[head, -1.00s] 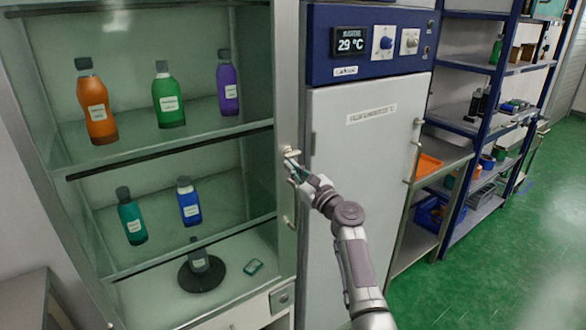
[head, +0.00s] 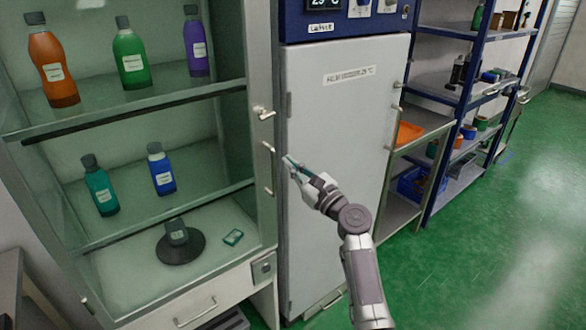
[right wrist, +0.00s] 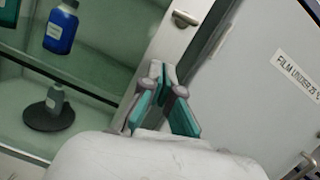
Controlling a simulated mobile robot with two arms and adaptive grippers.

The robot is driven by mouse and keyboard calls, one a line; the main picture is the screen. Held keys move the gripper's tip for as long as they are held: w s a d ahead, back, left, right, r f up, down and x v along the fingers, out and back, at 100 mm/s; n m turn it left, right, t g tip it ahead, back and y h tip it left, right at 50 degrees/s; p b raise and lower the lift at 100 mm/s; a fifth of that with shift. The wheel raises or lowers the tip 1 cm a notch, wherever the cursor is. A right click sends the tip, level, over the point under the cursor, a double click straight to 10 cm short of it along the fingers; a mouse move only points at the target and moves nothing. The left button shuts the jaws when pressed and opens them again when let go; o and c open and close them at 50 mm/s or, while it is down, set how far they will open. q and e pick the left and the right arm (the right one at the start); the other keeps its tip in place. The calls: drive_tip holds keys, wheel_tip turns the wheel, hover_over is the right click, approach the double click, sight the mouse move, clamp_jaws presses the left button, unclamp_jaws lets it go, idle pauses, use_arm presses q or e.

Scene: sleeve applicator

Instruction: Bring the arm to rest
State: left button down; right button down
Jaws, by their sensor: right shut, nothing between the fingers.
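My right gripper (head: 290,163) is shut and empty. In the head view it hangs in front of the left edge of the grey cabinet door (head: 345,150), beside the lower handle (head: 268,168) on the frame of the glass-shelved cabinet. It looks apart from both, though the exact gap is hard to tell. In the right wrist view the closed teal-lined fingers (right wrist: 160,85) point up toward the cabinet frame, below the upper handle (right wrist: 186,18). That handle also shows in the head view (head: 263,113). My left gripper is not in view.
The cabinet at left holds orange (head: 52,68), green (head: 130,58), purple (head: 195,45), teal (head: 99,188) and blue (head: 161,170) bottles. A small dark bottle (head: 177,232) stands on a black round base. A blue shelving rack (head: 470,90) stands at right. Green floor (head: 500,240) is open there.

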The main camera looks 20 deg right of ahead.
drive_tip(key=s+a+f+n+g+h, duration=0.15)
drive_tip(key=s+f+n+g, duration=0.3)
drive_tip(key=f, duration=1.45)
drive_tip(key=s+f+n+g+h, duration=0.3)
drive_tip(key=s+f+n, duration=0.2)
drive_tip(key=f, duration=1.4)
drive_tip(key=s+d+f+n+g+h, duration=0.15)
drive_tip(key=s+f+n+g, duration=0.5)
drive_tip(key=s+f, duration=1.2)
drive_tip(key=s+d+f+n+g, duration=0.1)
drive_tip(key=s+f+n, duration=0.3)
drive_tip(key=s, duration=0.7)
drive_tip(key=s+d+f+n+g+h, duration=0.1)
drive_tip(key=s+f+n, duration=0.3)
drive_tip(key=s, duration=0.7)
drive_tip(key=s+d+f+n+g+h, duration=0.1)
drive_tip(key=s+f+n+g, duration=0.1)
drive_tip(key=s+f+n, duration=0.2)
drive_tip(key=s+n, duration=0.3)
drive_tip(key=s, duration=0.4)
drive_tip(key=shift+d+f+b, duration=0.2)
drive_tip(key=shift+d+b, duration=0.05)
drive_tip(key=shift+b, duration=0.1)
